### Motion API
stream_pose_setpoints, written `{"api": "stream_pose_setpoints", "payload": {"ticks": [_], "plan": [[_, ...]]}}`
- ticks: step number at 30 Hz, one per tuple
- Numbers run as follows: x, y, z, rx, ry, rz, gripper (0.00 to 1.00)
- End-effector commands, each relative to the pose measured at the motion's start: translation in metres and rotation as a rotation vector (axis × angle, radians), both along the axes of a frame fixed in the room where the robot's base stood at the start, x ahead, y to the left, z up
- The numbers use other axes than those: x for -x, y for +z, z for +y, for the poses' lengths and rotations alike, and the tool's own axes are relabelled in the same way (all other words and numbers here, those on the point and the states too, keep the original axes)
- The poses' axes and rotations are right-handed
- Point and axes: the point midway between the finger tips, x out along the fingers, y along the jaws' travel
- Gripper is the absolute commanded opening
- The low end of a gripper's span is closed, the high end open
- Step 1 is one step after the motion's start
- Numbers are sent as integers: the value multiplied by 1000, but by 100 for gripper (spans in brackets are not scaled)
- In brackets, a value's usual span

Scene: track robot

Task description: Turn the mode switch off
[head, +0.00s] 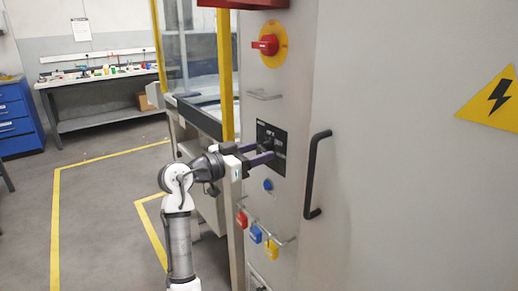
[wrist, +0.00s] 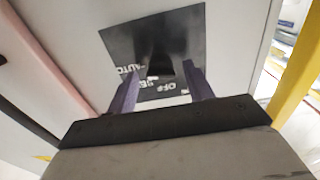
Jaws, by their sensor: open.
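The mode switch is a dark knob (wrist: 160,62) on a black plate (wrist: 192,28) with white lettering. The plate also shows in the head view (head: 277,134) on the grey cabinet front. My gripper (wrist: 160,85) is open, with one purple finger on each side of the knob in the wrist view. Its fingers reach to the plate in the head view (head: 266,150). I cannot tell whether they touch the knob. The knob's exact pointing direction is unclear.
A red rotary switch on yellow (head: 268,44) is above the plate. A black door handle (head: 314,175) stands out to its right. A blue button (head: 267,185) and coloured padlocks (head: 256,234) are below. A yellow post (head: 226,75) is close on the left.

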Motion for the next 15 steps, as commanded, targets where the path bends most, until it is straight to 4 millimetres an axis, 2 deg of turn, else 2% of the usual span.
{"api": "stream_pose_setpoints", "payload": {"ticks": [3,12,13,15], "plan": [[-5,1,-7,0,1,-1,52],[-6,0,-8,0,2,-1,52],[-6,0,-8,0,2,-1,50],[-6,0,-8,0,2,-1,41]]}}
